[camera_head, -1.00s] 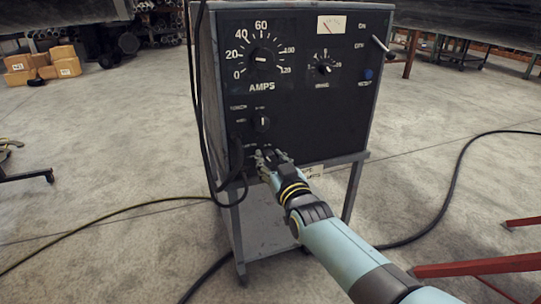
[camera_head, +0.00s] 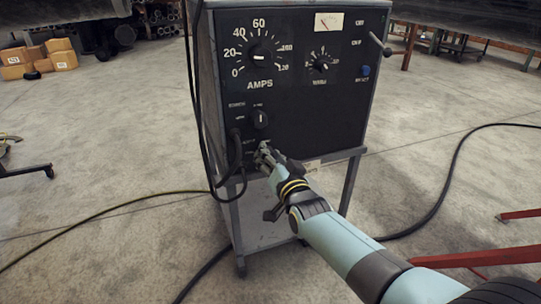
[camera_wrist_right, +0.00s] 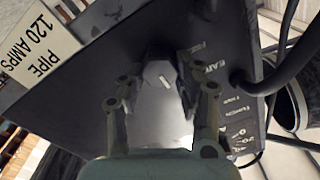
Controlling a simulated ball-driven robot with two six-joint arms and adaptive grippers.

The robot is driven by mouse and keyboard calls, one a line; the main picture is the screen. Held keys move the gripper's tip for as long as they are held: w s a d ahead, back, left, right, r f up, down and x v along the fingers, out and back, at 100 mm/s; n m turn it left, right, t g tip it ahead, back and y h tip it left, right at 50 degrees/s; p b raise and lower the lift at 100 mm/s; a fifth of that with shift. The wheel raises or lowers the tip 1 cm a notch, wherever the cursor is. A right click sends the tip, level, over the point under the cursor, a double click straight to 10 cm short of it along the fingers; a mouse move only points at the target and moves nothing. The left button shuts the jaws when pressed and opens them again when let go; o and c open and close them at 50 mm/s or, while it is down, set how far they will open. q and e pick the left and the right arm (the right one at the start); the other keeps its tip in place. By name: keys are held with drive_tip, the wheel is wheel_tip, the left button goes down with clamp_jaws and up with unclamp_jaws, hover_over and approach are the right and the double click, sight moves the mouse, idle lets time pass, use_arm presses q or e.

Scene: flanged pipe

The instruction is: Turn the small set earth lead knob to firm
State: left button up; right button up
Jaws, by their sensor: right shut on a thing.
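The black welding set (camera_head: 290,90) stands on a grey trolley, its dark front panel facing me. My right gripper (camera_head: 264,155) is at the low left of this panel, shut on a small dark knob. In the wrist view that knob (camera_wrist_right: 164,80) has a short pale mark and sits between the two fingers. In the head view the gripper hides most of the knob. The printing beside it is too blurred to read surely, so I cannot tell its setting. My left gripper is not in view.
Black cables (camera_head: 238,150) hang close to the left. In the wrist view a white label (camera_wrist_right: 40,45) reads PIPE 120 AMPS. Red steel (camera_head: 480,258) lies at right.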

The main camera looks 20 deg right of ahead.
drive_tip(key=shift+f, duration=0.1)
drive_tip(key=o, duration=1.1)
drive_tip(key=shift+o, duration=0.2)
drive_tip(key=s, duration=1.2)
drive_tip(key=shift+d, duration=0.2)
